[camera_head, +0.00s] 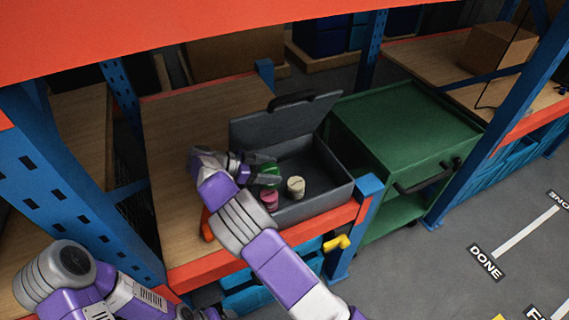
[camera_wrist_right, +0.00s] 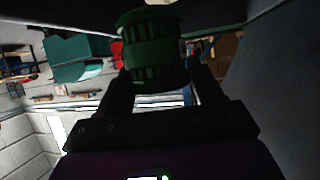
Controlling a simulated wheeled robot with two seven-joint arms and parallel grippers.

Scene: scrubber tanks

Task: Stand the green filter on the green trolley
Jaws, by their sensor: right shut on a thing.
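The green filter (camera_wrist_right: 152,45), a ribbed cylinder, is held between the fingers of my right gripper (camera_wrist_right: 157,82) in the right wrist view. In the head view my right gripper (camera_head: 265,174) is over the left part of the open grey case, with a bit of the green filter (camera_head: 271,168) showing. The gripper hides much of the filter there. The green trolley (camera_head: 400,125) stands to the right of the case, its flat top bare.
The grey case (camera_head: 325,170) has its lid (camera_head: 285,118) raised at the back. A cream filter (camera_head: 296,186) and a pink filter (camera_head: 269,199) stand in it. A blue rack post (camera_head: 357,215) rises near the trolley. A cardboard box (camera_head: 497,45) sits on the far shelf.

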